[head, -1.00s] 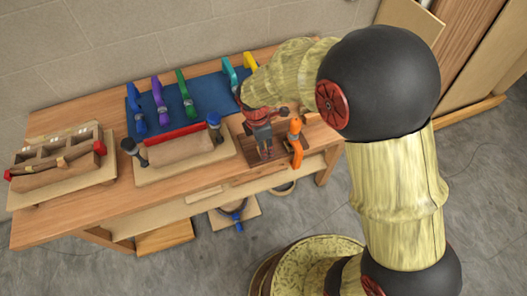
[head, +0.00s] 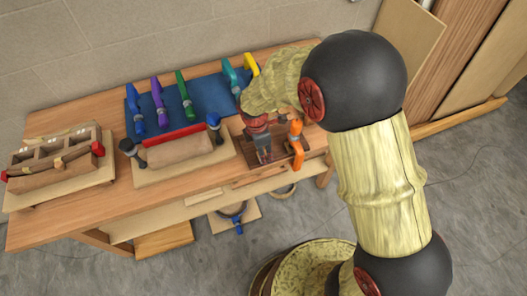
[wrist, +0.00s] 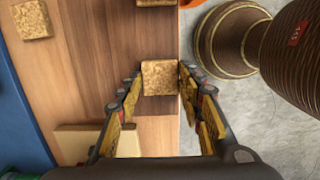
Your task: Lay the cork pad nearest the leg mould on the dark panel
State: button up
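My gripper (wrist: 161,80) points down over the bench's front part, with its fingers spread. One cork pad (wrist: 161,77), a small tan speckled square, lies between the fingertips close to the bench's front edge. The tips are at its two sides; firm contact is not clear. In the head view my gripper (head: 263,158) stands just right of the mould (head: 180,150) on its pale board and hides this pad. Two other cork pads show in the wrist view, one at the upper left (wrist: 30,20) and one cut off at the top (wrist: 155,3). A dark blue panel (head: 205,100) lies at the bench's back.
Several coloured clamps stand on the blue panel. An orange clamp (head: 296,145) stands close right of my gripper. Another wooden mould (head: 60,170) is at the bench's left end. In the wrist view a dark ribbed round part (wrist: 290,45) is beyond the bench edge.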

jog(key=o, duration=0.3)
jog(key=s+d+r+m+t+p, duration=0.1)
jog(key=d+r+m, duration=0.15)
jog(key=r, duration=0.75)
jog(key=s+d+r+m+p, duration=0.1)
jog(key=s+r+m+p, duration=0.15)
jog(key=r, duration=0.85)
jog(key=s+d+r+m+t, duration=0.1)
jog(key=s+d+r+m, duration=0.2)
jog(key=s+m, duration=0.2)
jog(key=s+d+r+m+t+y, duration=0.1)
jog(key=s+d+r+m, duration=0.3)
jog(key=s+m, duration=0.1)
jog(key=s+d+r+m+t, duration=0.2)
jog(key=s+d+r+m, duration=0.2)
jog(key=s+m, duration=0.2)
jog(key=shift+s+r+b, duration=0.15)
jog(key=shift+s+b, duration=0.1)
jog(key=shift+b, duration=0.15)
